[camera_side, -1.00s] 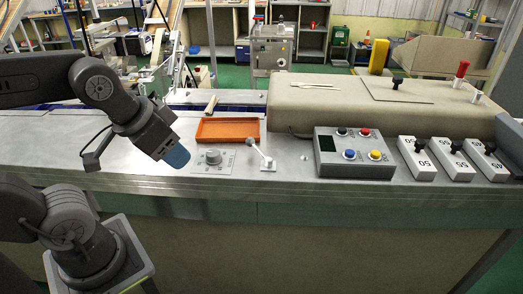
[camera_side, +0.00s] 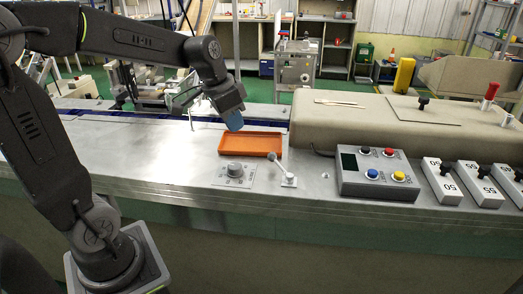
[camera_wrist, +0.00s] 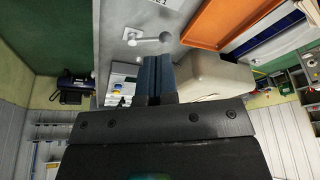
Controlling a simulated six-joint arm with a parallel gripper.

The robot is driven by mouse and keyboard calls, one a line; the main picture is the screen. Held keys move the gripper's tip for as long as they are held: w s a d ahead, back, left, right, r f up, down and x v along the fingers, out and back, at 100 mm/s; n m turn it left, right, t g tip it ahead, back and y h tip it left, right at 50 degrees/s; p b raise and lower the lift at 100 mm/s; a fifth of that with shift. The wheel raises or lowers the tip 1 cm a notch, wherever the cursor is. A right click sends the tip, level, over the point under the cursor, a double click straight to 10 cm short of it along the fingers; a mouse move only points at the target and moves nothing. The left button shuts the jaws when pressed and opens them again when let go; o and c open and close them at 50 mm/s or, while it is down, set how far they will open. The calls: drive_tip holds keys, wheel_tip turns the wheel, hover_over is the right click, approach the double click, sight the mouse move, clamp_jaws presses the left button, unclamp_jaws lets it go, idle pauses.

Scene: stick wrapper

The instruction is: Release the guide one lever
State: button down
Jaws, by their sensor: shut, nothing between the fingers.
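A small lever (camera_side: 281,167) with a grey ball knob stands on a pale base plate on the steel bench, leaning up and to the left. I see no label that tells whether it is the guide one lever. It also shows in the wrist view (camera_wrist: 150,39), just beyond my fingertips. My gripper (camera_side: 235,124), with blue fingers, is shut and empty. It is raised over the orange tray (camera_side: 224,152), behind and left of the lever and apart from it. In the wrist view my gripper (camera_wrist: 157,58) shows its two fingers together, pointing towards the lever.
A dial (camera_side: 235,171) sits left of the lever. A control box (camera_side: 345,184) with coloured buttons is to its right, with several numbered white blocks (camera_side: 437,185) further right. A beige housing (camera_side: 310,126) rises behind. The bench left of the dial is clear.

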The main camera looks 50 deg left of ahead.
sight(280, 166)
idle(0.3)
drive_tip(key=x, duration=0.9)
drive_tip(key=shift+f, duration=0.3)
drive_tip(key=w, duration=0.2)
drive_tip(key=w+f, duration=0.1)
drive_tip(key=shift+w+d, duration=0.35)
drive_tip(key=shift+d, duration=0.05)
drive_tip(key=shift+w, duration=0.2)
